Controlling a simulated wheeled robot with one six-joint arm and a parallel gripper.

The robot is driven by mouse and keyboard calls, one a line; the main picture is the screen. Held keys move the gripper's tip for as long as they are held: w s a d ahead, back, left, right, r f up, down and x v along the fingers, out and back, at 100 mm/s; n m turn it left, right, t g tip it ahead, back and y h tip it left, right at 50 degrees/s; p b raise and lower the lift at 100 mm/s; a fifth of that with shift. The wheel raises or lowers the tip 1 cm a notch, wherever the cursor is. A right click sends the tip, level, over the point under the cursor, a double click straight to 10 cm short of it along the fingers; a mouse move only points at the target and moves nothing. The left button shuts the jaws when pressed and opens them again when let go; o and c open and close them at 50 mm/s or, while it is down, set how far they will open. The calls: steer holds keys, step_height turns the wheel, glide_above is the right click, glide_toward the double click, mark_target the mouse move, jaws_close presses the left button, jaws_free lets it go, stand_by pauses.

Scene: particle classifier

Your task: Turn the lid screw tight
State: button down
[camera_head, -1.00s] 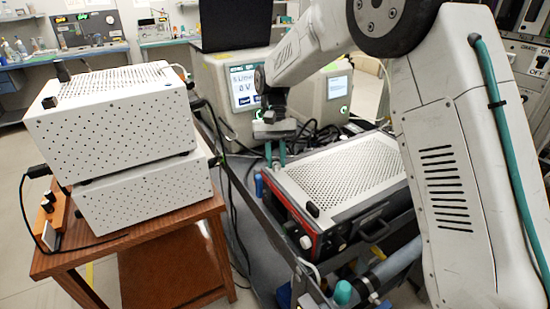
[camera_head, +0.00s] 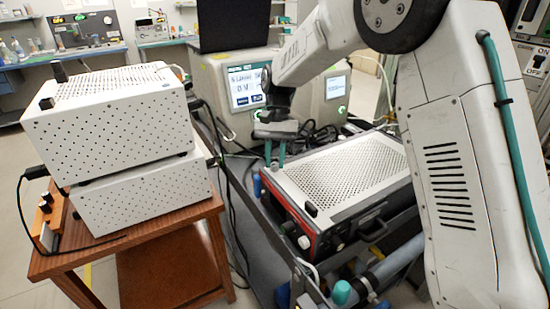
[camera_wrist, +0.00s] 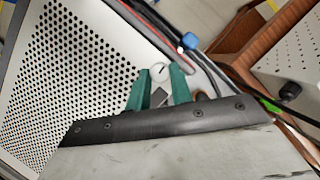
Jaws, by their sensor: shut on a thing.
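The perforated white lid (camera_head: 300,181) covers a dark-framed device with a red front edge. It also fills the left of the wrist view (camera_wrist: 68,70). The lid screw (camera_wrist: 159,72) is a small round pale head with a slot, near the lid's edge. My gripper (camera_wrist: 160,74) has its two green fingers on either side of the screw and is shut on it. In the head view my gripper (camera_head: 274,158) points down at the lid's far left corner; the screw is hidden there.
A wooden table (camera_head: 170,225) with two stacked white perforated boxes (camera_head: 110,125) stands at the left. Dark cables run between it and the device. Instruments with lit screens (camera_head: 246,88) stand behind. A blue-tipped part (camera_wrist: 189,41) lies close beside the fingers.

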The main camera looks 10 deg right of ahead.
steer(key=c, duration=1.2)
jaws_free()
steer(key=shift+a, duration=0.1)
steer(key=shift+c, duration=0.2)
steer(key=shift+r, duration=0.1)
steer(key=v, duration=0.7)
steer(key=shift+r, duration=0.25)
steer(key=shift+w, duration=0.15)
steer(key=shift+n, duration=0.7)
steer(key=s, duration=0.1)
steer(key=s+d+f, duration=0.1)
steer(key=s+f, duration=0.1)
steer(key=shift+s+d+f, duration=0.15)
steer(key=shift+d, duration=0.2)
steer(key=s+d+r+t, duration=0.2)
steer(key=s+d, duration=0.3)
steer(key=s, duration=0.6)
steer(key=s+d+r+n+t, duration=0.1)
steer(key=s+d, duration=0.4)
steer(key=s, duration=0.7)
steer(key=s+d+r+t+h, duration=0.1)
steer(key=s+d+r, duration=0.3)
steer(key=s, duration=0.8)
steer(key=shift+d+r+t, duration=0.2)
steer(key=shift+d+t, duration=0.5)
steer(key=shift+t, duration=0.2)
